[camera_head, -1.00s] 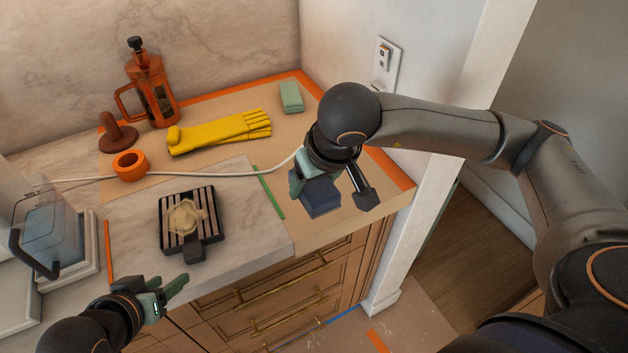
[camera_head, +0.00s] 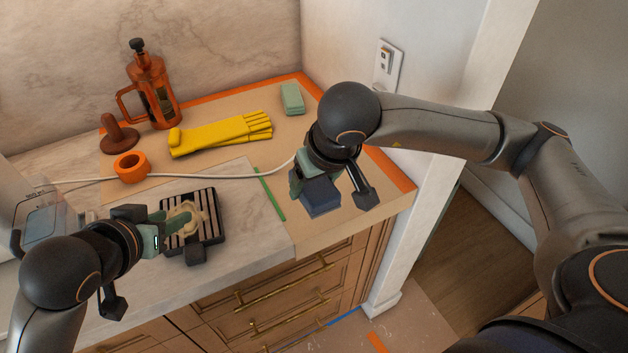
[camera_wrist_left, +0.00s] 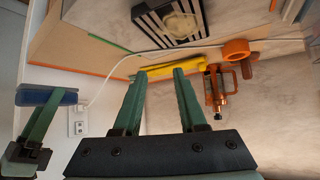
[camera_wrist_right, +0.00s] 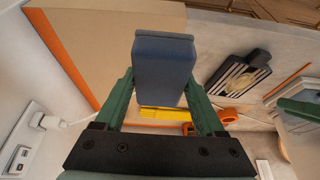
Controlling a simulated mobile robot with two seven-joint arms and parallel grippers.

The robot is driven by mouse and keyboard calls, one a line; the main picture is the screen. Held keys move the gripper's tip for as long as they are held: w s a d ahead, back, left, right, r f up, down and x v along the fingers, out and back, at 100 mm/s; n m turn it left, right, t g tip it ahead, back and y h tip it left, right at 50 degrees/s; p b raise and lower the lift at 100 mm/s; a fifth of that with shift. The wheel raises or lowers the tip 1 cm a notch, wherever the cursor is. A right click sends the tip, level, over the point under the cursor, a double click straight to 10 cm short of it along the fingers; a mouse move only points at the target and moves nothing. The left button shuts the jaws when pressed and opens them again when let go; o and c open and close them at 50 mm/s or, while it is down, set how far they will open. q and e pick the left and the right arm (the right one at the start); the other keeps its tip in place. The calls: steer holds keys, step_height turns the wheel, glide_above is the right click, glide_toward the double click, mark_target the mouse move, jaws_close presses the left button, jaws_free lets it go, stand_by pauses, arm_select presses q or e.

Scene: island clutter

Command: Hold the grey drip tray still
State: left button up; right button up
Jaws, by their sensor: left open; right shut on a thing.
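The drip tray (camera_head: 212,240) is dark with pale slats and a short handle toward the front, and lies on the marble counter with a beige smear (camera_head: 187,217) on it. It also shows in the left wrist view (camera_wrist_left: 150,20) and in the right wrist view (camera_wrist_right: 229,72). My left gripper (camera_head: 176,224) is open and empty; its fingers overlap the tray's left part in the head view. My right gripper (camera_wrist_right: 163,85) is shut on a dark blue block (camera_head: 321,196) over the counter's right part.
Yellow gloves (camera_head: 215,136), an orange tape roll (camera_head: 131,167), a brown plunger-shaped thing (camera_head: 119,136), an orange press jug (camera_head: 153,90) and a green sponge (camera_head: 292,98) stand behind. A white cord (camera_head: 230,174) crosses the counter. A clear-tanked appliance (camera_head: 45,215) is at left.

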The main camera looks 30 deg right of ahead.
mark_target(195, 250)
arm_select(q)
step_height(195, 250, down, 5)
steer(key=shift+r, duration=0.2)
steer(key=c, duration=0.6)
steer(key=shift+f, duration=2.45)
steer(key=shift+f, duration=0.6)
steer(key=shift+s+f, duration=0.15)
steer(key=shift+f, duration=0.1)
